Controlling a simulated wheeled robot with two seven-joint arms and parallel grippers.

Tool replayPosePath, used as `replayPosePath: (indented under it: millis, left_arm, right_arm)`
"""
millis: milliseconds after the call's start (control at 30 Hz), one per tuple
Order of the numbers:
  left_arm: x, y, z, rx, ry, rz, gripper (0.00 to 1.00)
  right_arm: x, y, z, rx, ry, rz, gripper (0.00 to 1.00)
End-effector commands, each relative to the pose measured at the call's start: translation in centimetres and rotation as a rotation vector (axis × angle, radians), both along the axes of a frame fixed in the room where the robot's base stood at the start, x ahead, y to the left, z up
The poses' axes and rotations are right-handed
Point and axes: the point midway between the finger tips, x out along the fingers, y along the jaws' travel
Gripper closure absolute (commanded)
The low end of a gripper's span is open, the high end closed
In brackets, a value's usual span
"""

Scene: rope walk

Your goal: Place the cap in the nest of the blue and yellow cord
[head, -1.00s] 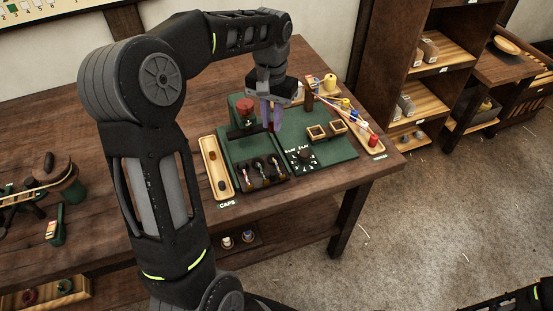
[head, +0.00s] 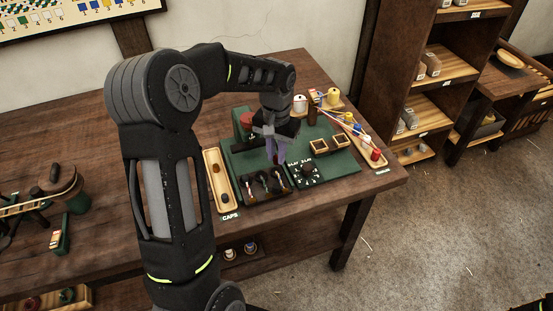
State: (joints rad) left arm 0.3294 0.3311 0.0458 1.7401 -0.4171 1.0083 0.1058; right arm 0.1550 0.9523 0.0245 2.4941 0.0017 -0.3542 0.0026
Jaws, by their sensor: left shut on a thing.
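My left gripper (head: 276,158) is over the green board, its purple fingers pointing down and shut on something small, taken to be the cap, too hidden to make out. The fingertips are just behind or above a dark rack (head: 262,186) holding several short cord pieces in nests. The cord colours are too small to tell, so I cannot pick out the blue and yellow one. My right gripper is not in view.
The green board (head: 340,163) also carries a dial and two small wooden frames (head: 320,146).

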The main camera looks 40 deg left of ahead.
Motion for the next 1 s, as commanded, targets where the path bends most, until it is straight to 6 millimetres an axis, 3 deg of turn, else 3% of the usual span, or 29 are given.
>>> replayPosePath:
  millis: [200,967,1000]
  left_arm:
    - [0.0,0.0,-2.6,0.0,0.002,-0.001,1.0]
    - [0.0,0.0,-3.9,0.0,0.001,-0.001,1.0]
    - [0.0,0.0,-3.8,0.0,0.001,-0.001,0.83]
  right_arm:
    - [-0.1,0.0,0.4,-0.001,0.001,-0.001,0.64]
    - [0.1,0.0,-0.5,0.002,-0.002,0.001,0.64]
    - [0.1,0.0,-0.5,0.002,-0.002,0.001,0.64]
